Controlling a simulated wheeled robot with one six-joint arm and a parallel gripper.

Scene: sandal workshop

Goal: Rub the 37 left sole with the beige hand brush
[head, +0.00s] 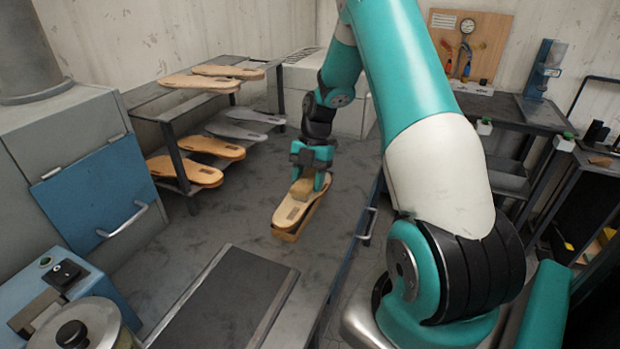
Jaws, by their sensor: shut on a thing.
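My gripper (312,180) points down over the middle of the grey worktop. It is shut on a beige block that looks like the hand brush (301,190). The brush is at the far half of a tan sole (289,212), and it looks to be touching the sole's top, though I cannot be sure of contact. The sole lies on a wooden support (285,235), with its near end toward me. Its far end is partly hidden by the brush and gripper. A dark mark shows on the sole, too small to read, so I cannot confirm size 37 or left.
A two-level rack (178,160) at left carries several tan and grey soles. A blue-doored machine (95,190) stands further left. A dark belt or mat (225,300) lies in front. The worktop around the sole is clear. A tool board (470,45) stands at the back right.

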